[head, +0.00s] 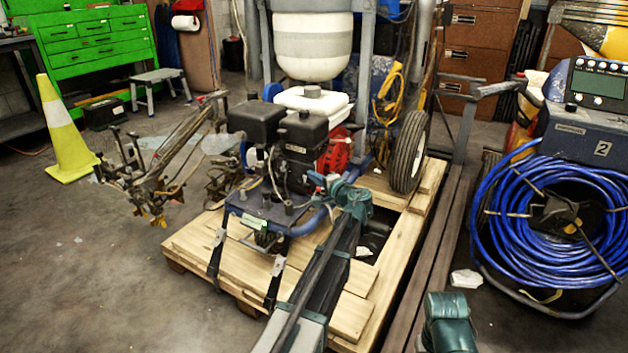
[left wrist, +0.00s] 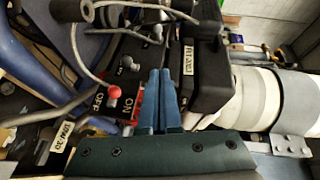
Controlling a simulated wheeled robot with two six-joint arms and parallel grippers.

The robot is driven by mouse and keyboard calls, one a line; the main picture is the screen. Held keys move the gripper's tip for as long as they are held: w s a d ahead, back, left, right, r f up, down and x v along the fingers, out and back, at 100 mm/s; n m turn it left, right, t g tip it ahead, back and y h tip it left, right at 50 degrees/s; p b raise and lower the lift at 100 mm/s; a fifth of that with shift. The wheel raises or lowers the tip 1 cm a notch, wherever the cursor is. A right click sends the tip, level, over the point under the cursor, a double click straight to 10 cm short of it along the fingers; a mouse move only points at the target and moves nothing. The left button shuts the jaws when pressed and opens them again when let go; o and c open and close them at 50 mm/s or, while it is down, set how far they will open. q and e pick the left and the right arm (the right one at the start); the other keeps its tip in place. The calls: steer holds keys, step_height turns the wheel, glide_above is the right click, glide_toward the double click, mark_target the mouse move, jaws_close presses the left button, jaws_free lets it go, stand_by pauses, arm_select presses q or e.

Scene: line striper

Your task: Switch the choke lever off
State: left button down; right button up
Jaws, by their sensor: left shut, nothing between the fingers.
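The line striper's engine (head: 303,140) stands on a wooden pallet. In the left wrist view, a lever with a red ball knob (left wrist: 114,92) rises from a dark panel with white OFF and ON lettering beside it. Whether this is the choke lever I cannot tell from its label. My left gripper (head: 318,181) is beside the engine, in front of its red part. Its blue fingers also show in the left wrist view (left wrist: 166,76), shut and empty, to the right of the red knob and apart from it. The lever is too small to make out in the head view.
A black box (left wrist: 195,65) with a white label sits right of the fingers, and grey cables (left wrist: 80,60) loop left of the knob. Smaller grey knobs (left wrist: 128,63) stand above it. A blue hose coil (head: 540,215) stands at the right.

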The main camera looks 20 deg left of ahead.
mark_target(284, 166)
arm_select(q)
steer(key=x, duration=0.5)
steer(key=shift+w+a+f+b, duration=0.1)
steer(key=shift+w+a+b, duration=0.2)
steer(key=shift+w+b, duration=0.05)
steer(key=shift+s+a+f+b, duration=0.1)
steer(key=shift+s+a, duration=0.05)
steer(key=shift+a, duration=0.55)
steer(key=shift+s+a+f+b, duration=0.1)
steer(key=shift+s+a+b, duration=0.1)
steer(key=shift+a, duration=0.5)
steer(key=shift+s+a+f+b, duration=0.1)
steer(key=shift+s+a+f, duration=0.05)
steer(key=shift+a, duration=0.55)
steer(key=shift+s+a+m+t+h, duration=0.15)
steer(key=shift+s+m+t+h, duration=0.15)
steer(key=shift+m+t, duration=0.15)
